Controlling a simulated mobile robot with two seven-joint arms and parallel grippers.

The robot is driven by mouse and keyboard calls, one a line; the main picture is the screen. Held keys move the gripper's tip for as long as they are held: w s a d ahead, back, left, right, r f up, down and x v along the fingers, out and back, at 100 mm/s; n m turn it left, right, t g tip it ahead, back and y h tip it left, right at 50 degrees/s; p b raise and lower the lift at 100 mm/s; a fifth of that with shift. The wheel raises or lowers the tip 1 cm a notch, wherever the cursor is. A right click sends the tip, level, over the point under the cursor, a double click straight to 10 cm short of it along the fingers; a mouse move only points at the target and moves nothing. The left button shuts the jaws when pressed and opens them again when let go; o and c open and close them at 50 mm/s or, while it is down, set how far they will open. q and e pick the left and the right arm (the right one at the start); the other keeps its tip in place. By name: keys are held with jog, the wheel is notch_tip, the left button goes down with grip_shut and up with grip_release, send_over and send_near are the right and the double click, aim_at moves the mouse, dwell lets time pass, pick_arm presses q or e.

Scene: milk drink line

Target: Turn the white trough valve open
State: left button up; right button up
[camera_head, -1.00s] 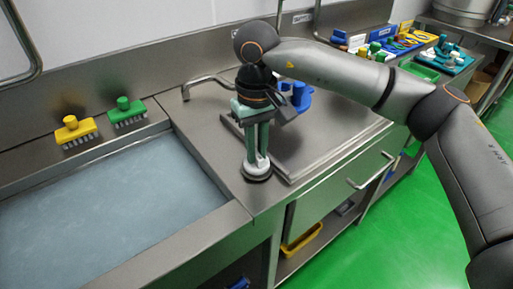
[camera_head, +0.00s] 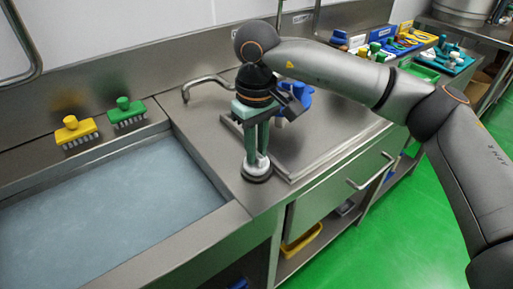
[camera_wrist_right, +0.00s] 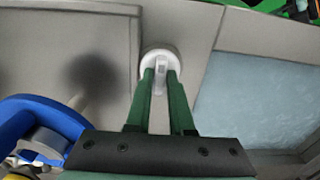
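The white trough valve (camera_head: 257,167) stands on a dark round base at the near right corner of the water trough. In the right wrist view its round white body and upright handle (camera_wrist_right: 160,66) show just beyond the fingertips. My right gripper (camera_head: 257,156) points straight down over it. Its green fingers, also in the right wrist view (camera_wrist_right: 160,80), lie on both sides of the handle and appear closed on it. The fingers hide part of the valve in the head view. My left gripper is not in view.
The trough (camera_head: 110,210) holds bluish water. A yellow brush (camera_head: 75,130) and a green brush (camera_head: 126,112) lie on its back ledge. A metal tap (camera_head: 208,80) stands behind. A blue object (camera_head: 301,98) is close behind my right gripper, over the drainboard (camera_head: 330,140).

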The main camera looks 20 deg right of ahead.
jog(key=o, duration=0.4)
jog(key=shift+c, duration=0.2)
notch_tip(320, 180, up, 12)
jog(key=p, duration=0.2)
jog(key=shift+r, duration=0.25)
